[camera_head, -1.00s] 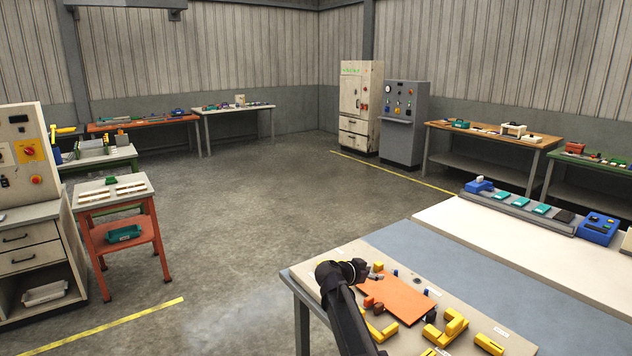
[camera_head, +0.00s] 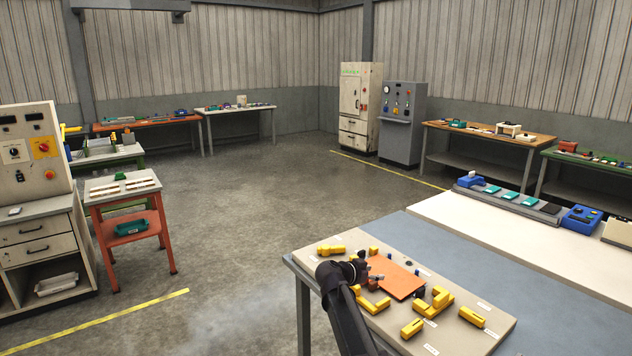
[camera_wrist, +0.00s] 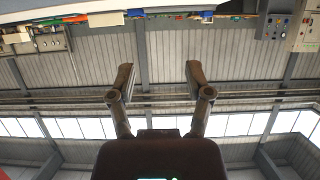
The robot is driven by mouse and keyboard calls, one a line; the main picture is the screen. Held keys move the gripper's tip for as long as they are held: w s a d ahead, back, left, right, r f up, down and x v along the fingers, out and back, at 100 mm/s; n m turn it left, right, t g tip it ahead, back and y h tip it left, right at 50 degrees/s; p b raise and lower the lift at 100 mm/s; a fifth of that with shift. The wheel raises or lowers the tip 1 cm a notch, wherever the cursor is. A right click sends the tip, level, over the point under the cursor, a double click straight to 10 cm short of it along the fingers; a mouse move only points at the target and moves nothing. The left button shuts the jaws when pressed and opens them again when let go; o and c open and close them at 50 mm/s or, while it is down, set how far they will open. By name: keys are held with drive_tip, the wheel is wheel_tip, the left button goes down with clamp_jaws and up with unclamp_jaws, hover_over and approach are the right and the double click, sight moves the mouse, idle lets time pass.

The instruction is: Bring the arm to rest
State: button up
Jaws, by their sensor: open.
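My arm (camera_head: 345,310) rises at the bottom of the head view, over the near bench. My gripper (camera_head: 364,270) is at its dark end, above the left part of the bench and partly in front of the orange plate (camera_head: 401,281). In the wrist view my gripper (camera_wrist: 158,78) is open, with its two fingers well apart and nothing between them. Behind the fingers the wrist view shows wall panels and roof windows, upside down.
The near bench (camera_head: 478,318) carries several yellow blocks (camera_head: 438,301) around the plate. A blue-grey and white table (camera_head: 480,235) adjoins it on the right. An orange cart (camera_head: 130,222) and a control cabinet (camera_head: 35,190) stand left. The middle floor (camera_head: 245,200) is clear.

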drive_tip(key=s+d+f+n+g+y+b, duration=0.1)
drive_tip(key=s+d+f+n+g+y, duration=0.1)
drive_tip(key=s+f, duration=0.45)
drive_tip(key=s+d+f+n+g+y, duration=0.2)
drive_tip(key=s+f+g+y, duration=0.1)
drive_tip(key=s, duration=0.6)
drive_tip(key=s+a+f+n+g+y, duration=0.1)
drive_tip(key=s+a+f+n+y, duration=0.1)
drive_tip(key=s, duration=0.5)
drive_tip(key=s+a+f+n+g+y+b, duration=0.1)
drive_tip(key=s+a+f+n+g+y, duration=0.1)
drive_tip(key=s+n+y, duration=0.2)
drive_tip(key=s, duration=0.3)
drive_tip(key=shift+s+f+n+b, duration=0.25)
drive_tip(key=shift+f+n+b, duration=0.05)
drive_tip(key=shift+f+n, duration=0.1)
